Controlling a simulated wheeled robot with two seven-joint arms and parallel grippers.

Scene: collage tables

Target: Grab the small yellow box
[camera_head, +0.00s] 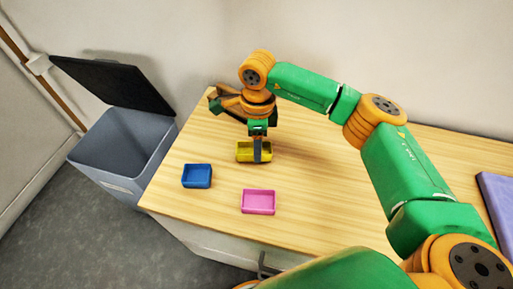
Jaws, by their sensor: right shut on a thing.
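The small yellow box (244,154) is an open-topped tray near the back left of the wooden table. My right gripper (257,150) reaches down over it and is shut on it, with a dark finger in front of its near side. The box looks level. I cannot tell whether it still touches the table. The far finger is hidden. My left gripper is not in view.
A blue box (197,176) and a pink box (258,202) lie in front on the wooden table (325,205). A grey bin (122,150) with its black lid open stands left of the table. A purple item (497,205) lies at the right edge.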

